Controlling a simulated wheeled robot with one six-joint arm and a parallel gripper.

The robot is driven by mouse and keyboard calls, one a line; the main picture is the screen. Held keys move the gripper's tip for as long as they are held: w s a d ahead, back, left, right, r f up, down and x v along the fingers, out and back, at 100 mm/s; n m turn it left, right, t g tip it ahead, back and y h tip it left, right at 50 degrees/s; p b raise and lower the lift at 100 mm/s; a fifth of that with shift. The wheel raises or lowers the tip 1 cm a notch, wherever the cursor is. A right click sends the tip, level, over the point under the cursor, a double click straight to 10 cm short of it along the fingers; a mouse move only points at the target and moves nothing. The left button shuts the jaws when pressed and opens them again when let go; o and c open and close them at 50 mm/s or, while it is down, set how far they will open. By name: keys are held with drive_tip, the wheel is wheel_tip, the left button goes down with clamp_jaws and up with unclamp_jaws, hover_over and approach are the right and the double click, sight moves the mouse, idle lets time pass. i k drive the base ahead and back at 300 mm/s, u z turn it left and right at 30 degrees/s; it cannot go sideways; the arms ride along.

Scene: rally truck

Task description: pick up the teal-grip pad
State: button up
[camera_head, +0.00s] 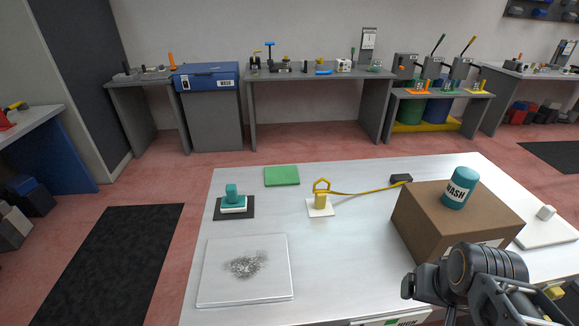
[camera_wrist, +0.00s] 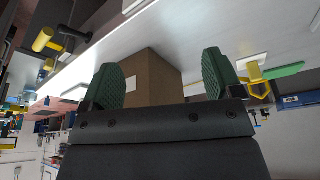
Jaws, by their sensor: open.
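The teal-grip pad (camera_head: 232,204) has a teal knob on top and a white pad below. It sits on a dark square mat (camera_head: 219,216) at the left of the metal table (camera_head: 345,265). My gripper (camera_wrist: 163,80) shows in the wrist view with two green ribbed fingers spread apart and nothing held between them. In the head view my arm is at the lower right, far from the pad, and the fingers cannot be made out there. I cannot make out the teal-grip pad in the wrist view.
A cardboard box (camera_head: 420,222) with a teal WASH can (camera_head: 460,188) on it stands at the right. A yellow strapped item (camera_head: 320,202), a green pad (camera_head: 282,175) and a white plate with a grey smudge (camera_head: 220,282) lie on the table. The table's middle front is clear.

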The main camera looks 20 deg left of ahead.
sight(233, 201)
drive_tip(key=u, duration=1.55)
